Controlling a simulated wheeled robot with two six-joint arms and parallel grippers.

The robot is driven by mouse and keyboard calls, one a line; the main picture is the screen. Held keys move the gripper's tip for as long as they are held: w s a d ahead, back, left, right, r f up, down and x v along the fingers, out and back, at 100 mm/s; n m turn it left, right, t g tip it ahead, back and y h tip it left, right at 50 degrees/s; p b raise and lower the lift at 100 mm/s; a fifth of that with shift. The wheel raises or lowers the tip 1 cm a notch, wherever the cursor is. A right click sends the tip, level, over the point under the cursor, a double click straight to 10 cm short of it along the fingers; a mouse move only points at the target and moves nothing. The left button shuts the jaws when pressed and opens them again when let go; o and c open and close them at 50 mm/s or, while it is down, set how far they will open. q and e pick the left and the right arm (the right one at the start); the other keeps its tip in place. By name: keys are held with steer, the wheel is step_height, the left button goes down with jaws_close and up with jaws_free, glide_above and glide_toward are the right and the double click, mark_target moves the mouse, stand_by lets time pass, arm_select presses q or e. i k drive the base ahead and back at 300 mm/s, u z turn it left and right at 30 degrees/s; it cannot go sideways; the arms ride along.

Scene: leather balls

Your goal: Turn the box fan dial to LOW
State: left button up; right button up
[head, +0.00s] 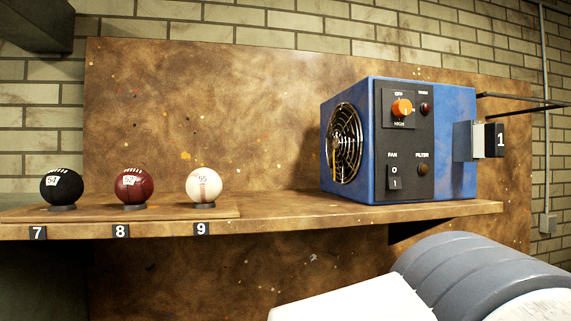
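The blue box fan (454,100) stands on the right part of the wooden shelf, with its round wire grille (345,143) facing left. Its black front panel (408,135) carries an orange dial (402,107). Small white lettering above the dial seems to read OFF; the lettering below it is too small to read surely. I cannot tell which setting the dial points to. Neither gripper is in view, and nothing touches the dial. A white and grey arm part, apparently mine, fills the lower right corner, below and in front of the shelf.
The wooden shelf (280,207) holds a black ball (61,188), a dark red ball (133,186) and a white ball (203,185), above labels 7, 8 and 9. The space before the panel is clear.

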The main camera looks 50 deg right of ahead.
mark_target(402, 108)
steer(key=z, duration=0.8)
steer(key=k, duration=0.45)
steer(key=z, duration=0.95)
